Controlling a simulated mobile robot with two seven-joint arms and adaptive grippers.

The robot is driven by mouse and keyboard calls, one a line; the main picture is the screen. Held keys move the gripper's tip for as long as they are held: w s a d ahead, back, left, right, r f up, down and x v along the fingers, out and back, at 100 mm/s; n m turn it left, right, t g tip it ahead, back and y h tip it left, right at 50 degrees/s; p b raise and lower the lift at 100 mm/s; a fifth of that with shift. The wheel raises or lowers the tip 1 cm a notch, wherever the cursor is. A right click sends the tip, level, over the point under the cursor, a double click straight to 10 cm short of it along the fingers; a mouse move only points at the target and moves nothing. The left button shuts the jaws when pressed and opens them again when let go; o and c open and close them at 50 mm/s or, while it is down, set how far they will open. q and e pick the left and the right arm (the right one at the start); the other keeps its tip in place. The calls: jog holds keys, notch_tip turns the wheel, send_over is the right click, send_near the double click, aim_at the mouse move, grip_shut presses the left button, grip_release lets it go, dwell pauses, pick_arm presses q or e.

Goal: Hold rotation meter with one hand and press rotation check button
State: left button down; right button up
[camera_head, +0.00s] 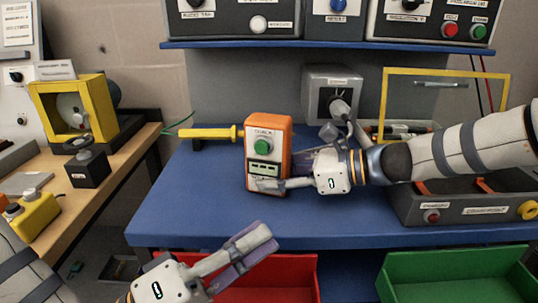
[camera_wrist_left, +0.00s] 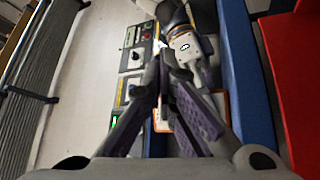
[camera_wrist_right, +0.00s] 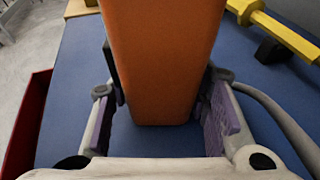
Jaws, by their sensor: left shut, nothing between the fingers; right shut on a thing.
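The rotation meter (camera_head: 284,135) is an orange handheld box with a pale front, a green round button (camera_head: 262,146) and a small display below it. It is upright above the blue bench. My right gripper (camera_head: 283,180) is shut on its lower part from the right, one finger across the front; in the right wrist view the orange body (camera_wrist_right: 160,60) lies between the fingers. My left gripper (camera_head: 265,238) is shut and empty, lower and nearer than the meter, by the bench's front edge. In the left wrist view its fingers (camera_wrist_left: 166,68) come together.
A yellow-handled tool (camera_head: 208,133) lies left of the meter. A grey box (camera_head: 318,80) and a yellow frame (camera_head: 445,73) stand behind. A grey control box (camera_head: 460,212) is at right. Red (camera_head: 300,272) and green (camera_head: 455,275) bins sit below the bench (camera_head: 185,215).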

aim_at(262, 147)
pick_arm(q)
notch_tip(262, 147, up, 4)
jog(key=w+a+t+h, duration=0.1)
jog(key=w+a+t, duration=0.1)
jog(key=a, duration=0.1)
jog(key=w+d, duration=0.2)
jog(key=w, duration=0.6)
jog(key=shift+d+r, duration=0.2)
jog(key=shift+d, duration=0.15)
jog(key=shift+w, duration=0.15)
dwell(0.4)
jog(key=shift+w+d, duration=0.15)
jog(key=shift+w, duration=0.25)
jog(key=shift+w+d, duration=0.1)
jog(key=shift+w, duration=0.3)
dwell(0.5)
jog(key=shift+s, duration=0.1)
jog(key=shift+s+a, duration=0.25)
jog(key=shift+s, duration=0.5)
